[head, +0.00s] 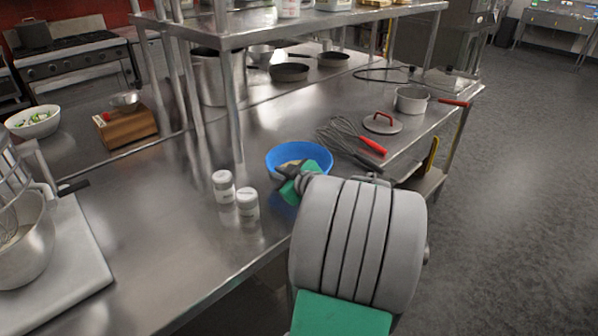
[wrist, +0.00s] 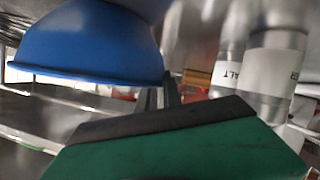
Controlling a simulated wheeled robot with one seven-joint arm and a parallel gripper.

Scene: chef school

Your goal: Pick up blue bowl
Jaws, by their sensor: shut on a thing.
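The blue bowl (head: 316,154) is upright on or just above the steel table; I cannot tell whether it touches. Something pale yellow shows inside it. My gripper (head: 291,176), with green and dark parts, is at the bowl's near side and shut on its wall. In the wrist view the bowl (wrist: 85,42) appears upside down at upper left, with the dark fingers (wrist: 164,92) at its rim. The exact contact is partly hidden by the green part of my gripper.
Two white-labelled shakers (head: 223,187) (head: 247,203) stand close left of the bowl. A whisk (head: 345,137), a lid (head: 382,123) and a pot (head: 411,99) lie to the right. A shelf post (head: 232,110) rises behind.

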